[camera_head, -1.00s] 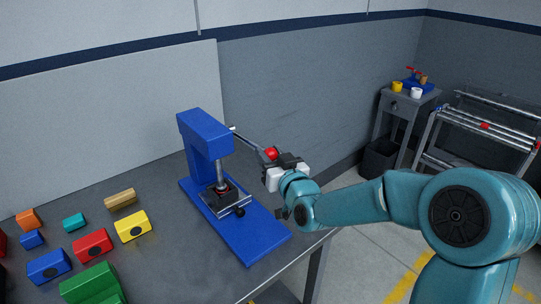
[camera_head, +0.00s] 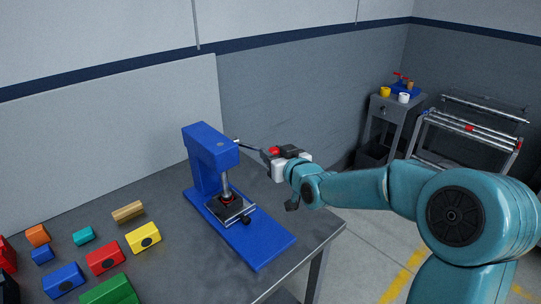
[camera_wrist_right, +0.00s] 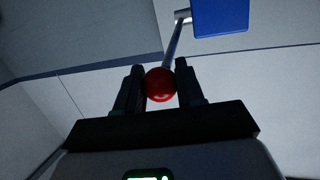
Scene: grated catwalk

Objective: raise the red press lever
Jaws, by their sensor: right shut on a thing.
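The blue press (camera_head: 211,165) stands on the dark workbench, with its ram (camera_head: 226,185) down toward a small black plate (camera_head: 231,209). Its metal lever (camera_head: 252,147) runs from the press head out to the right and slightly downward, ending in a red ball knob (camera_head: 273,151). My right gripper (camera_head: 278,154) is shut on the red knob. In the right wrist view the red knob (camera_wrist_right: 160,85) sits between the two dark fingers, with the lever rod (camera_wrist_right: 172,45) leading up to the blue press head (camera_wrist_right: 220,16). My left gripper is not in view.
Several coloured blocks (camera_head: 105,258) lie on the workbench (camera_head: 170,270) at the left, with a wooden piece (camera_head: 127,211) behind them. A grey side table (camera_head: 393,110) with cups and a metal rack (camera_head: 465,130) stand at the back right.

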